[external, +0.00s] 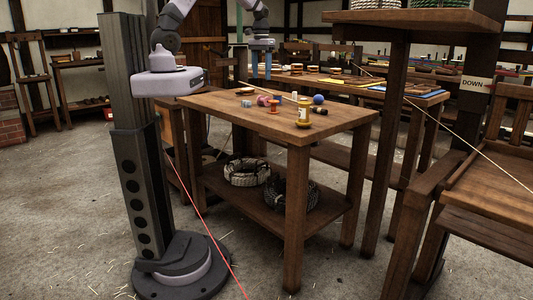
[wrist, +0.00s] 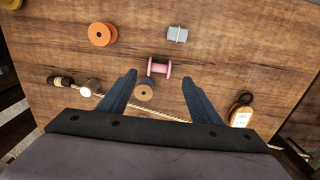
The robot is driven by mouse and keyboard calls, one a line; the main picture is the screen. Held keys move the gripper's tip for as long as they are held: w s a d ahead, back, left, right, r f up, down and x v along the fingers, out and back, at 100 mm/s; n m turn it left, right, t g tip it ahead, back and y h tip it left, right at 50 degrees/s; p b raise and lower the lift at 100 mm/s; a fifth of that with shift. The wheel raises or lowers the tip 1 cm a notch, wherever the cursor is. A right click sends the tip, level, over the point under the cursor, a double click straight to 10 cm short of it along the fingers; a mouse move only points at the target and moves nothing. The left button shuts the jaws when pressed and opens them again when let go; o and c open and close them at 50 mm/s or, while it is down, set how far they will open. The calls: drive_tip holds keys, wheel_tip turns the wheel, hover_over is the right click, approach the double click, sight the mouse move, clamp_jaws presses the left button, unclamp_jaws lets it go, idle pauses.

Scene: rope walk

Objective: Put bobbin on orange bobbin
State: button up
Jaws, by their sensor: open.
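An orange bobbin (wrist: 102,35) stands on end on the wooden table, at the upper left of the wrist view; it also seems to show in the external view (external: 273,106). A pink bobbin (wrist: 158,69) lies on its side near the middle. A bobbin with a tan top and a dark blue winding (wrist: 145,91) stands close below it, beside the left finger. A pale grey bobbin (wrist: 177,34) lies at the top. My gripper (wrist: 157,73) is open and empty, with the pink bobbin between its fingertips in the picture. In the external view my gripper (external: 261,76) hangs above the tabletop.
A dark-handled tool (wrist: 62,81) and a rope (wrist: 150,116) lie at the left and near my gripper.

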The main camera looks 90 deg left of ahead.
drive_tip(key=shift+r, duration=0.45)
drive_tip(key=s+d+m, duration=0.2)
drive_tip(key=d+m, duration=0.3)
drive_tip(key=d, duration=1.3)
drive_tip(key=s+d+f+m, duration=0.2)
drive_tip(key=s+d+m, duration=0.1)
drive_tip(key=s+d, duration=0.5)
drive_tip(key=shift+d+f+m, duration=0.25)
drive_tip(key=shift+d+m, duration=0.15)
drive_tip(key=shift+d, duration=0.5)
drive_tip(key=shift+s+d, duration=0.1)
drive_tip(key=shift+c, duration=0.5)
drive_tip(key=c, duration=0.4)
